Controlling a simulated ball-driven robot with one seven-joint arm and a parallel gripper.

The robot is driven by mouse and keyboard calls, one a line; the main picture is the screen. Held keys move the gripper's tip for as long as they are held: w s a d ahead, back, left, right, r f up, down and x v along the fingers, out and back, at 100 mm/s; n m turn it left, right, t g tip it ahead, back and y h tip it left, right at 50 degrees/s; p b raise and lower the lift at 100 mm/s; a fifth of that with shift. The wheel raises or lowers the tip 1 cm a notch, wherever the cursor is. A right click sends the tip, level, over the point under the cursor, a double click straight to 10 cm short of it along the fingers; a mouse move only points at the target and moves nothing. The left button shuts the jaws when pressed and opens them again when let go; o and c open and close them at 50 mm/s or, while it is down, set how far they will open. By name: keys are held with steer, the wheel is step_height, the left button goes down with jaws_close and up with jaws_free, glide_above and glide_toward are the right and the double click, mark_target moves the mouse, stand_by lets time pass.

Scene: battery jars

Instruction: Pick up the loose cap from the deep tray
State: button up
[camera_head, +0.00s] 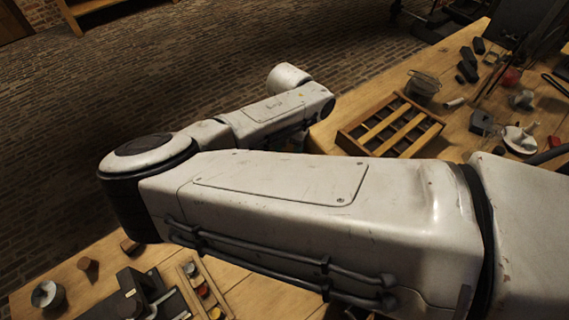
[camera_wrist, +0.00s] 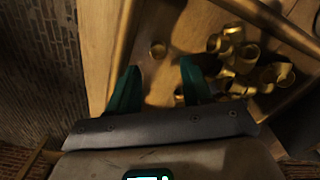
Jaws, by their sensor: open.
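In the wrist view, my gripper (camera_wrist: 159,66) is open, with its two green fingers spread apart and nothing visibly held between them. Several brass caps or rings (camera_wrist: 235,50) lie in a heap to the right of the right finger. In the head view my own arm hides the gripper, and I cannot make out the cap there.
In the head view, a divided wooden tray (camera_head: 348,142) stands on the bench beyond my arm. A narrow tray of small jars (camera_head: 203,287) is at the bottom left. Open brick floor lies left.

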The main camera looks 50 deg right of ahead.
steer(key=shift+f+p, duration=0.3)
steer(key=shift+f, duration=2.9)
jaws_close()
